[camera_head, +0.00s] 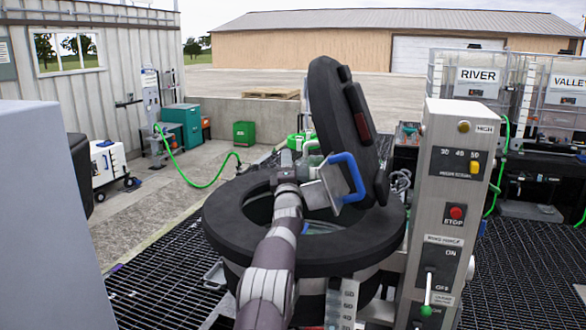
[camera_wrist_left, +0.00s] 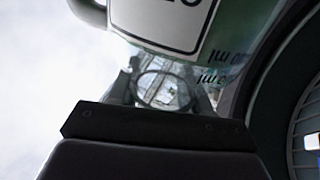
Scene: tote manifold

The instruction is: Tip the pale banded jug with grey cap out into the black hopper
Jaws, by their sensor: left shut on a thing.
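The black hopper (camera_head: 350,255) stands in the middle of the head view with its round lid (camera_head: 335,105) raised. My left arm reaches over its near rim, and my left gripper (camera_head: 308,172) is above the opening. The gripper is shut on the jug, mostly hidden in the head view, where a pale green part (camera_head: 311,147) shows behind the gripper. In the left wrist view the jug (camera_wrist_left: 228,45) fills the top, with a white label, a green band and upside-down volume marks. Its grey cap is not visible, and I cannot tell its exact tilt or whether anything flows. My right gripper is not in view.
A metal control post (camera_head: 445,215) with a red stop button stands close on the right. Caged tanks (camera_head: 480,85) stand behind it. Dark grating (camera_head: 150,290) surrounds the hopper.

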